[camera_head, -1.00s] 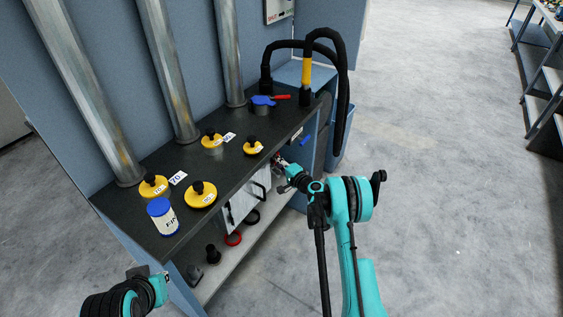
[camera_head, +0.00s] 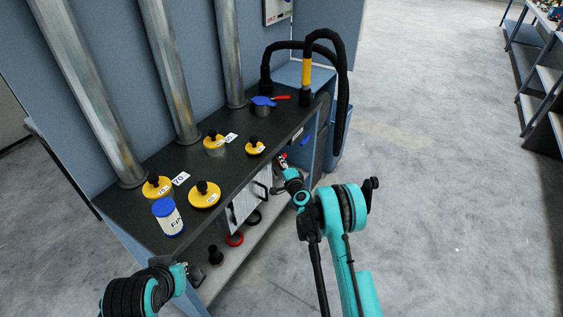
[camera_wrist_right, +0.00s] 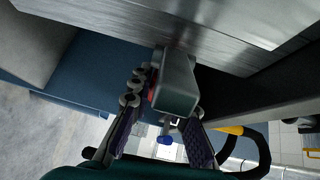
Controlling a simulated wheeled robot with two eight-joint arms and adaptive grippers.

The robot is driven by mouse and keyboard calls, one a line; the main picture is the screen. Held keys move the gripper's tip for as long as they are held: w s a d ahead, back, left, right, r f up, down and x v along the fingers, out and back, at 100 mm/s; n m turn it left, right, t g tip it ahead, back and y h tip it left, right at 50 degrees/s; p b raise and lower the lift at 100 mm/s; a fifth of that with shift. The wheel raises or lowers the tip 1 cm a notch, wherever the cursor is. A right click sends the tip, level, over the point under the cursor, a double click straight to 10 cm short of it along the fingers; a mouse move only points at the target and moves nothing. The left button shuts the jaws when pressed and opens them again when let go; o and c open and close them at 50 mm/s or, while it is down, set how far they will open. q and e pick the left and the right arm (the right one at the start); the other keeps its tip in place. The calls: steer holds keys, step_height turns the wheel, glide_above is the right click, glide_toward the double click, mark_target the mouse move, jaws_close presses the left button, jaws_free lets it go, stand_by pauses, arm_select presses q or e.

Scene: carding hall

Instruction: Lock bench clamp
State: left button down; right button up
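My right gripper (camera_head: 284,162) is at the bench's front edge, small in the head view, with a bit of red at its tips. In the right wrist view its two dark-padded fingers (camera_wrist_right: 160,128) are spread apart. A grey block (camera_wrist_right: 176,84) with a red part on its left side shows between and beyond them; it may belong to the bench clamp. I cannot tell whether the fingers touch it. A blue fitting with a red handle (camera_head: 281,97) sits on the bench's far end. My left gripper (camera_head: 187,273) is low at the front left, its fingers unclear.
The dark bench top (camera_head: 150,193) carries several yellow knobbed discs and a blue-lidded jar (camera_head: 168,217). Metal pipes rise behind. A black hose (camera_head: 345,90) arches at the far end. A lower shelf (camera_head: 226,262) holds rings and a black knobbed piece. Open floor lies right.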

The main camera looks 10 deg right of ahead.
steer(key=o, duration=0.3)
steer(key=shift+v, duration=3.75)
